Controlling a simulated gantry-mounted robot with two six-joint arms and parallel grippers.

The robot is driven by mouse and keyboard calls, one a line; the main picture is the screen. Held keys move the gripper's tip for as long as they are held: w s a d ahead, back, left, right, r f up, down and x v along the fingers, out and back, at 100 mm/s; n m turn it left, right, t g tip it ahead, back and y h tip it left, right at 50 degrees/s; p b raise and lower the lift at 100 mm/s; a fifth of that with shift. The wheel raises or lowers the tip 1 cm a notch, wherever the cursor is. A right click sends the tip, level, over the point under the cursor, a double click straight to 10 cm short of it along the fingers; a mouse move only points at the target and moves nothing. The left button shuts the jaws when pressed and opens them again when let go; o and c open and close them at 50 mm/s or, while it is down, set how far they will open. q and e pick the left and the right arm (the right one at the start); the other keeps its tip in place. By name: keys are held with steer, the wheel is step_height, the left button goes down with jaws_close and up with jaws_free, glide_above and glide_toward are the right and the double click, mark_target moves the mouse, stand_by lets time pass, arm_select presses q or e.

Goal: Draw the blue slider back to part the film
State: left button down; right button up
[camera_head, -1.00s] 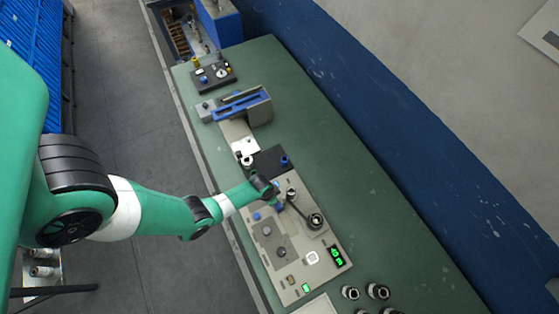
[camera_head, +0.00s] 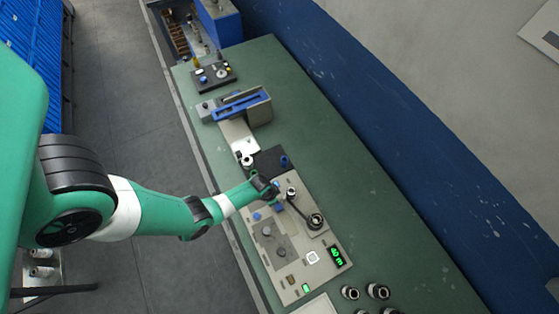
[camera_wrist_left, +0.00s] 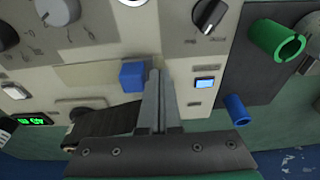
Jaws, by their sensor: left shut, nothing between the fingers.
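A blue block (camera_wrist_left: 132,76), which looks like the blue slider's handle, stands on the pale machine panel (camera_wrist_left: 100,75) in the left wrist view. In the head view a blue block (camera_head: 279,207) shows just below my left gripper (camera_head: 274,194). My left gripper (camera_wrist_left: 157,95) is shut and empty, its fingers close together at the right side of the block. I cannot tell whether they touch it. A second blue block (camera_head: 257,216) sits further left on the panel. My right gripper is not in view.
A green cylinder (camera_wrist_left: 276,40) and a blue peg (camera_wrist_left: 237,110) stand right of the fingers on a dark plate. The green bench (camera_head: 330,150) is clear beyond.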

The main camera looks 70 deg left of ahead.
mark_target(287, 221)
arm_select(q)
steer(key=shift+w+d, duration=0.15)
steer(key=shift+d, duration=0.75)
steer(key=shift+w+d, duration=0.2)
steer(key=shift+d, duration=0.7)
steer(key=shift+w+d, duration=0.15)
steer(key=shift+d, duration=0.75)
steer(key=shift+w+d, duration=0.25)
steer(key=shift+d, duration=1)
steer(key=shift+w+d, duration=0.25)
steer(key=shift+d, duration=1)
steer(key=shift+s+a, duration=0.15)
steer(key=shift+a, duration=0.55)
step_height(287, 221, up, 8)
steer(key=p, duration=0.8)
